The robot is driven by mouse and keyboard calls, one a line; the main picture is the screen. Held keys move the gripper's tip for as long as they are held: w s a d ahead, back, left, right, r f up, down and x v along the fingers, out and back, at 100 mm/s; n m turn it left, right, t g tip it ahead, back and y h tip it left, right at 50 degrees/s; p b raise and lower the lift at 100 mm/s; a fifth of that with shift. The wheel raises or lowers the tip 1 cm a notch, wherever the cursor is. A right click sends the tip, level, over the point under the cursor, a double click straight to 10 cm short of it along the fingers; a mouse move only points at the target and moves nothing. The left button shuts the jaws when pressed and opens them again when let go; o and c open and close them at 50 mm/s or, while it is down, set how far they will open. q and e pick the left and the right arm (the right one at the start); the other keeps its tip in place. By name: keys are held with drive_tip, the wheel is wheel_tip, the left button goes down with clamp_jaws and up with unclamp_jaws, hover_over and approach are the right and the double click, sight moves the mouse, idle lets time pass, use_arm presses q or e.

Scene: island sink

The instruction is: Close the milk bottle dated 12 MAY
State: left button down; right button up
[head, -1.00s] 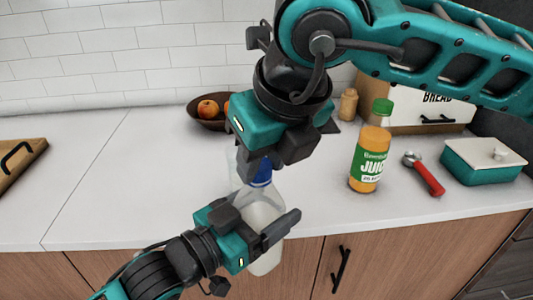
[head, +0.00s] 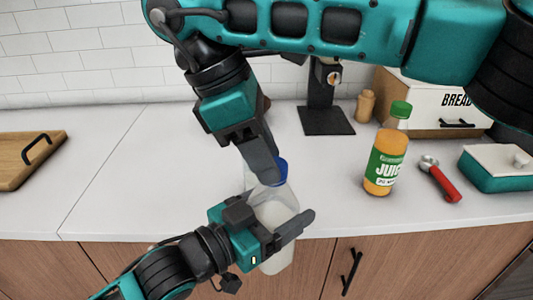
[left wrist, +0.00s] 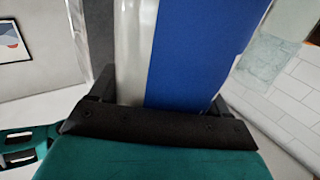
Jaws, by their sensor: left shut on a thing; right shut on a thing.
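The milk bottle (head: 273,213) is translucent with white milk in it. It is held roughly upright at the counter's front edge. My left gripper (head: 271,229) is shut around its body. In the left wrist view the bottle's blue and white side (left wrist: 200,50) fills the middle; no date is readable. A blue cap (head: 281,169) is at the bottle's mouth. My right gripper (head: 263,167) is shut on the cap from above and hides part of it. I cannot tell whether the cap is seated.
A translucent object (head: 249,179) stands behind the bottle, mostly hidden. A juice bottle (head: 386,158), a red-handled tool (head: 440,180) and a teal dish (head: 495,178) are to the right. A dark stand (head: 325,120) is behind. A wooden board (head: 25,160) lies far left; the left counter is clear.

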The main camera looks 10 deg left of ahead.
drive_tip(key=m+g, duration=0.1)
drive_tip(key=m, duration=0.2)
drive_tip(key=shift+w, duration=0.15)
drive_tip(key=o, duration=1)
drive_tip(key=shift+r, duration=0.1)
wheel_tip(320, 180, up, 4)
drive_tip(key=shift+r, duration=0.15)
drive_tip(key=shift+c, duration=0.4)
